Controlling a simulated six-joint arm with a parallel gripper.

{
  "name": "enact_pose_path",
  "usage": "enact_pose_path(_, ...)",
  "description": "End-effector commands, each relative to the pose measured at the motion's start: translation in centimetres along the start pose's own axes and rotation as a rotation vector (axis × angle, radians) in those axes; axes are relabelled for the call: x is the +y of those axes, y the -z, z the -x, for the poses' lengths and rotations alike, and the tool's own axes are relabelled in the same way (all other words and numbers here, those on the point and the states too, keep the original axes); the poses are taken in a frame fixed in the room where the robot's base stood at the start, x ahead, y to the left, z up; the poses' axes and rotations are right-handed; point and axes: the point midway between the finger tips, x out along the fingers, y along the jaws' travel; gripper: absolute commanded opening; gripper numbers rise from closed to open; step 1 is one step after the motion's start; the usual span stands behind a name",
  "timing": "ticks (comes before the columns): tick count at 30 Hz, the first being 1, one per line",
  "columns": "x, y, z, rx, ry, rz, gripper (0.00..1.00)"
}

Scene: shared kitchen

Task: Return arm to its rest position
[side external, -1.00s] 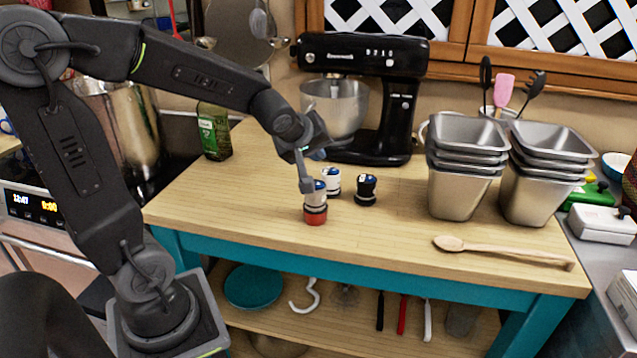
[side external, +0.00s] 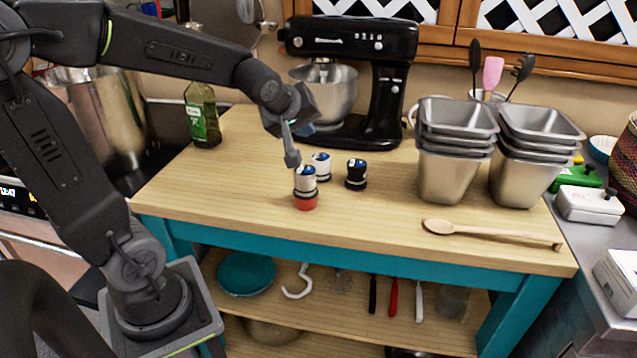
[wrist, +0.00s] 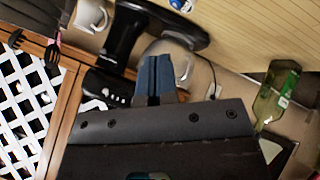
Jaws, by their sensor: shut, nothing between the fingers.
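My gripper (side external: 292,158) is shut and empty. It hangs in the air just above and behind a short stack on the wooden table (side external: 225,210). The stack is a white-and-black container with a blue top (side external: 305,180) on a red one (side external: 306,203). A white container (side external: 320,166) and a black one (side external: 356,174) stand beside it. In the wrist view my shut fingers (wrist: 156,78) point toward the mixer and the wall, with nothing between them.
A black stand mixer (side external: 385,90) with a steel bowl stands at the back. Nested steel pans (side external: 447,170) and a wooden spoon (side external: 490,232) are on the right. A green bottle (side external: 202,115) stands at the back left. The table's front left is clear.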

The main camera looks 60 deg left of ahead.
Motion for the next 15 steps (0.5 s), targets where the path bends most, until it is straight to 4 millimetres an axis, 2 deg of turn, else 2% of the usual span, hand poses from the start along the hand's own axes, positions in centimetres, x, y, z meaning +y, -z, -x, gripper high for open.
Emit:
enact_pose_path(5,-0.7,-3.8,4.2,-0.085,-0.001,-0.269,0.0)
enact_pose_path(9,-2.4,-8.1,8.5,-0.202,-0.029,-0.595,0.0)
enact_pose_path(15,-5.3,-12.7,12.8,-0.343,-0.112,-0.969,0.0)
